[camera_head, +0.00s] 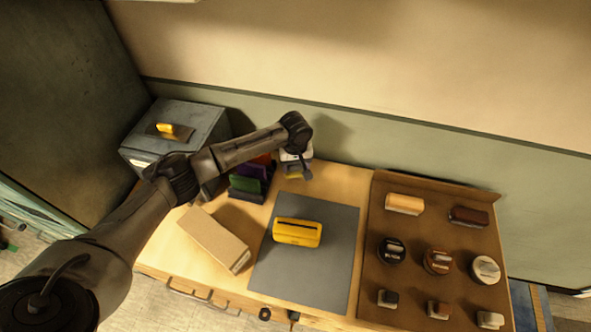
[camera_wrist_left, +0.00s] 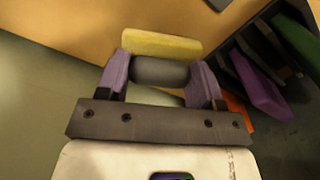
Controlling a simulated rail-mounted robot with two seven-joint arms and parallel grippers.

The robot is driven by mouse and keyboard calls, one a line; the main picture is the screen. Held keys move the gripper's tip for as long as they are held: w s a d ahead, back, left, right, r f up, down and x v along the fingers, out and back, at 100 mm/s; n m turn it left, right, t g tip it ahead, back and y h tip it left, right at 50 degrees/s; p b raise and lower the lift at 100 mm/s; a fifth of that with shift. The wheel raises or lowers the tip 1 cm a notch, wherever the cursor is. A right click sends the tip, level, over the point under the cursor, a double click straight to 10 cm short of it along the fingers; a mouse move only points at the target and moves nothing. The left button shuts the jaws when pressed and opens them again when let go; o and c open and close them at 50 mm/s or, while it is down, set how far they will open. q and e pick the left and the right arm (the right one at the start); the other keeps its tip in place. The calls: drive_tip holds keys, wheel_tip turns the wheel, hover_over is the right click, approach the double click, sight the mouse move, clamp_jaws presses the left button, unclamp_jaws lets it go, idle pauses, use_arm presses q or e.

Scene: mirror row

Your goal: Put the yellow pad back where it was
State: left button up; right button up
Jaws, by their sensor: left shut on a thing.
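My left gripper (camera_head: 297,168) reaches down at the back of the table, right of the upright coloured pads. In the left wrist view its two purple fingers (camera_wrist_left: 160,75) are shut on the grey rounded grip of the yellow pad (camera_wrist_left: 160,43). The pad's yellow part lies beyond the fingertips. In the head view only a small bit of the yellow pad (camera_head: 293,176) shows below the gripper. Whether it touches the table cannot be told. Purple (camera_head: 252,171), green (camera_head: 246,188) and orange (camera_head: 263,159) pads stand beside it on the left. My right gripper is not in view.
A yellow case (camera_head: 297,233) lies on a grey mat (camera_head: 333,262). A cardboard box (camera_head: 214,239) lies left of it. A brown tray (camera_head: 413,222) at right holds brushes, tins and small blocks. A grey metal box (camera_head: 195,118) with a yellow-handled item stands back left.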

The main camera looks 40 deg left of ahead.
sight(295, 171)
use_arm(q)
drive_tip(key=shift+f, duration=1.65)
drive_tip(key=o, duration=1)
drive_tip(key=shift+f, duration=0.1)
drive_tip(key=shift+c, duration=0.2)
wheel_tip(295, 171, up, 12)
drive_tip(key=shift+r, duration=0.15)
